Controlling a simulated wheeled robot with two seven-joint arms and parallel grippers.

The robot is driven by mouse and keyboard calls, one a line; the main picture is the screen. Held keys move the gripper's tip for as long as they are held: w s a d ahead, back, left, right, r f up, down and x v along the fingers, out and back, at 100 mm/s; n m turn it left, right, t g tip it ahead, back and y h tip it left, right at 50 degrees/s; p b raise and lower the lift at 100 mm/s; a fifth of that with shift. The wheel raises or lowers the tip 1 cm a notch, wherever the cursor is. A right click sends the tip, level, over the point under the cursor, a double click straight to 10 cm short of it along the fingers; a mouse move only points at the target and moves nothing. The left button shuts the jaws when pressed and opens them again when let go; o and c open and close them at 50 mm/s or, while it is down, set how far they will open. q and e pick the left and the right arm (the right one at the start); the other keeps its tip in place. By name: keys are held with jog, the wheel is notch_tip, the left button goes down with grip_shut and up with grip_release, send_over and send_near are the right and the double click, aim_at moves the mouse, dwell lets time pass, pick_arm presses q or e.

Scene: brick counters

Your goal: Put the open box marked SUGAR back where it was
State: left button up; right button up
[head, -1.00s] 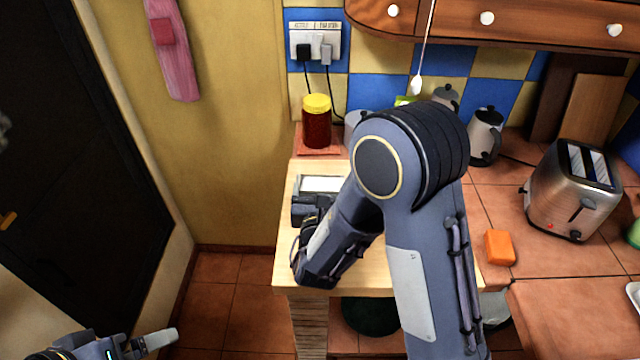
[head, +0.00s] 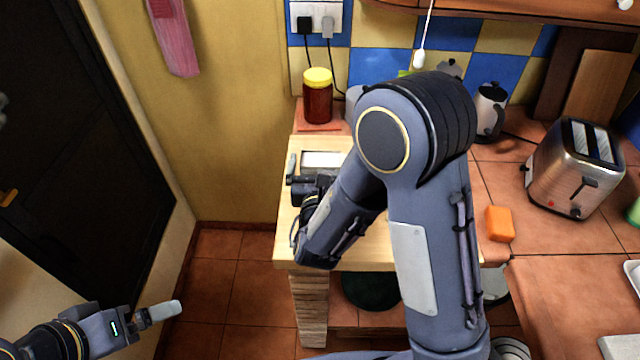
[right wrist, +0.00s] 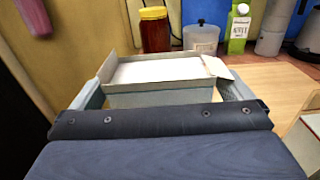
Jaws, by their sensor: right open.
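An open box (head: 322,160) with white contents or a white inside stands on the pale wooden counter (head: 292,240). Its raised flaps show in the right wrist view (right wrist: 155,97); no SUGAR marking is readable. My right gripper (head: 318,168) is open, with one pale finger on each side of the box, as the right wrist view (right wrist: 166,82) shows. There is a gap at the right finger; contact on the left is unclear. My forearm hides part of the counter. My left gripper (head: 160,312) is at the lower left, away from the counter, its finger spacing unclear.
A red-brown jar with a yellow lid (head: 318,95) stands behind the box, beside a translucent canister (right wrist: 201,38) and a green carton (right wrist: 238,30). A toaster (head: 575,170) and an orange block (head: 499,224) are on the tiled counter to the right.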

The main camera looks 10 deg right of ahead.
jog(key=b+v, duration=0.1)
jog(key=v, duration=0.9)
jog(key=shift+s+b, duration=0.35)
jog(key=shift+s, duration=0.05)
jog(key=shift+a, duration=0.1)
